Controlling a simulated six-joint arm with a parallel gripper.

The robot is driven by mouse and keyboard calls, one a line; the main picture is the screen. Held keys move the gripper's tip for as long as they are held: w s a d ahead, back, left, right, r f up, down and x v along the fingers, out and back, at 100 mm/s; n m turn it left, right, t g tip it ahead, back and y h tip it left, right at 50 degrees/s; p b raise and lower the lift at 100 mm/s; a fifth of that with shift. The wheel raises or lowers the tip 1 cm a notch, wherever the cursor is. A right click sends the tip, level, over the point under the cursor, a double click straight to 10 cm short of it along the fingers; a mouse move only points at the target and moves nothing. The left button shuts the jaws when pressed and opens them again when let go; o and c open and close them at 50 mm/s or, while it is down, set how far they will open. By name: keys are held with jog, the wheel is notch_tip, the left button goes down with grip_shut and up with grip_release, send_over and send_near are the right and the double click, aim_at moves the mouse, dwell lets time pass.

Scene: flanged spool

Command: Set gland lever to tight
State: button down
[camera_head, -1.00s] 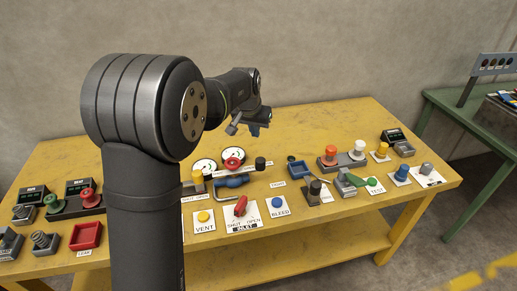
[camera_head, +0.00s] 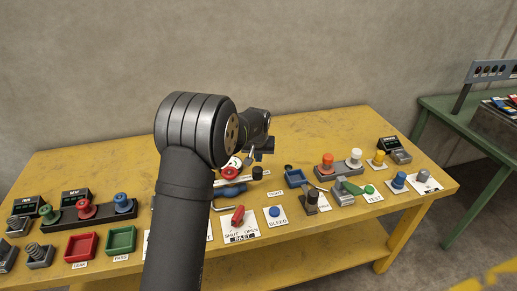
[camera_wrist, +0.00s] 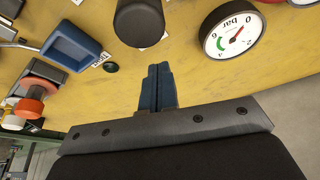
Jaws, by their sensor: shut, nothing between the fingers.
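A black upright cylindrical knob (camera_head: 257,173) stands near the middle of the table, beside a blue pipe-like body (camera_head: 232,189). A white label reading TIGHT (camera_head: 275,193) lies in front of it. In the wrist view the black knob (camera_wrist: 139,22) is at the top, partly cut off. I cannot tell for sure that it belongs to the gland lever. My gripper (camera_head: 262,154) is above the table behind the knob. In the wrist view its blue fingers (camera_wrist: 157,72) are together with nothing between them, apart from the knob.
A pressure gauge (camera_wrist: 233,34) is right of the fingers in the wrist view. An open blue tray (camera_head: 295,178) and an orange button (camera_head: 327,160) stand to the right. The table's back is mostly clear.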

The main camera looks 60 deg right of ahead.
aim_at(261, 171)
jog(key=shift+s+a+r, duration=0.1)
jog(key=shift+s+a, duration=0.2)
jog(key=shift+a, duration=0.35)
jog(key=shift+s+a, duration=0.3)
jog(key=shift+a, duration=0.3)
jog(key=shift+s+a+m, duration=0.4)
jog(key=shift+s+m, duration=0.05)
jog(key=shift+m, duration=0.05)
jog(key=shift+s+a+g, duration=0.3)
jog(key=shift+s+a, duration=0.75)
jog(key=shift+a, duration=0.15)
jog(key=shift+d, duration=0.15)
